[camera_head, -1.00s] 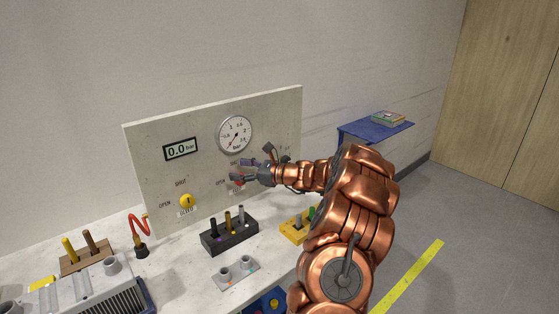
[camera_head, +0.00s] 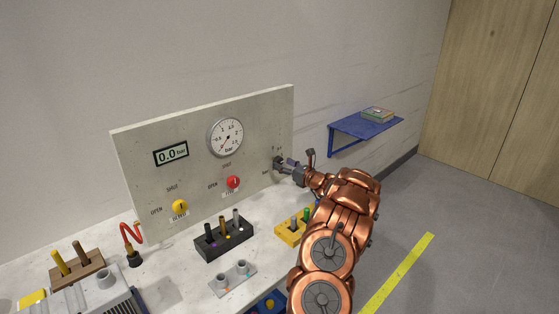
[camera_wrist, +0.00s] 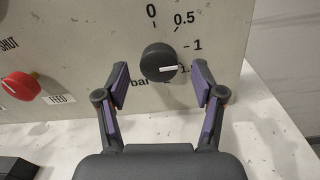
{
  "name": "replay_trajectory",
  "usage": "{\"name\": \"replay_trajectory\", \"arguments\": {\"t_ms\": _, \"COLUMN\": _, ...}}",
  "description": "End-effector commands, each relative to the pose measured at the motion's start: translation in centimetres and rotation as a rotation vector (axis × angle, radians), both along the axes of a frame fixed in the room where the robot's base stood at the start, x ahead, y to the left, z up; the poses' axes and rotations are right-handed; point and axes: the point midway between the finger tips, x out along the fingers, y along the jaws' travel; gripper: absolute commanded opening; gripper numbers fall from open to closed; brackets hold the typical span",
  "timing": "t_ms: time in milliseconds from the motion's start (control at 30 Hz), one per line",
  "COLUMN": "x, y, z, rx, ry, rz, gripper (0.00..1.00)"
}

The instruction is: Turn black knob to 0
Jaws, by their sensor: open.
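The black knob (camera_wrist: 158,63) sits on the panel in the wrist view, under a printed scale with 0, 0.5, 1 and a partly hidden mark lower right. Its white pointer line points right, slightly downward from the 1 mark. The 0 (camera_wrist: 151,10) is above the knob, slightly to its left. My gripper (camera_wrist: 160,85) is open, with one finger on each side of the knob and a gap to both.
The panel (camera_head: 140,150) also carries a red knob (camera_head: 233,182), a yellow knob (camera_head: 180,206), a round gauge (camera_head: 225,137) and a display (camera_head: 171,153) reading 0.0 bar. A black block (camera_head: 225,245) and a yellow block (camera_head: 290,236) with pegs stand on the bench below.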

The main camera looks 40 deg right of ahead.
Motion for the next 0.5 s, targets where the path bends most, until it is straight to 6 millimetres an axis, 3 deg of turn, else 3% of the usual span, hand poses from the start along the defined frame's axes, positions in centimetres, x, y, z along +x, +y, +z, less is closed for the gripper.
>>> {"name": "replay_trajectory", "arguments": {"t_ms": 200, "x": 2.1, "y": 0.1, "z": 0.0, "rx": 0.000, "ry": 0.002, "rz": 0.001, "gripper": 0.68}}
{"name": "replay_trajectory", "arguments": {"t_ms": 500, "x": 3.0, "y": 0.0, "z": 0.0, "rx": 0.001, "ry": 0.000, "rz": -0.001, "gripper": 0.68}}
